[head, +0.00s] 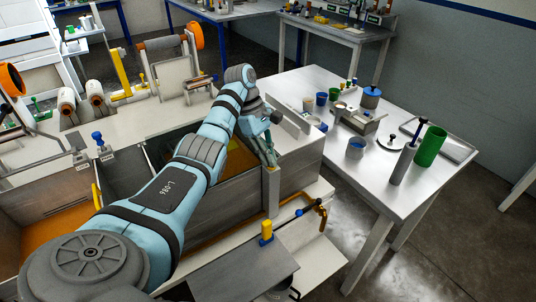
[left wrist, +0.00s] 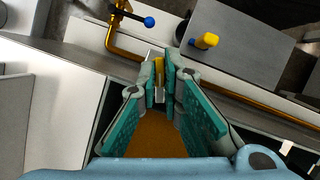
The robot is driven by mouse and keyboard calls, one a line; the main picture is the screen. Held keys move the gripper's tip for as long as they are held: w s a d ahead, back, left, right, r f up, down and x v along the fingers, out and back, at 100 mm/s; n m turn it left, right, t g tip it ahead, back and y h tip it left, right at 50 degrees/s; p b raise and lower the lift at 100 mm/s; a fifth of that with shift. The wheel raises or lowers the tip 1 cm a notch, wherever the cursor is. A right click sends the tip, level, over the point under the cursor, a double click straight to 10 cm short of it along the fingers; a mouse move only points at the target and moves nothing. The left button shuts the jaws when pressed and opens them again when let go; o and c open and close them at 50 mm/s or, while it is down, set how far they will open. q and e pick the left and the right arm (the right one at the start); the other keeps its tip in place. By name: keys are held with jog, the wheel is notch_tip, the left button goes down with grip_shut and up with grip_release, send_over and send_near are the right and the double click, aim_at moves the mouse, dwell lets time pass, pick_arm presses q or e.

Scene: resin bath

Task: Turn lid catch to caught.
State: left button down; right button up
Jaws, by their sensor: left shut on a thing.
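My left gripper (head: 268,156) reaches over the bath's right-hand end, above a pale upright post (head: 271,195). In the left wrist view its teal-padded fingers (left wrist: 164,75) are shut on a small yellow handle (left wrist: 158,70), which I take to be the lid catch. The handle stands between the fingertips beside a pale metal bracket. The fingers hide part of it, and I cannot tell which way the catch is turned. In the head view only a small yellowish bit shows under the fingertips. My right gripper is in neither view.
A brass pipe with a blue-ended lever (left wrist: 148,21) runs close by. A metal table (head: 315,82) with cups and a green cylinder (head: 430,146) stands to the right, across a floor gap.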

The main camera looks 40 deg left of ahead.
pick_arm(q)
jog(key=shift+d+f+m+g+b, duration=0.15)
jog(key=shift+m+g+b, duration=0.15)
jog(key=shift+m, duration=0.3)
jog(key=shift+f+m+g+b, duration=0.15)
jog(key=shift+m+g+b, duration=0.15)
jog(key=shift+m, duration=0.3)
jog(key=c, duration=1.8)
grip_release()
jog(key=shift+s+r, duration=0.1)
jog(key=shift+s, duration=0.05)
jog(key=shift+o, duration=0.2)
jog(key=shift+w, duration=0.2)
jog(key=shift+r, duration=0.1)
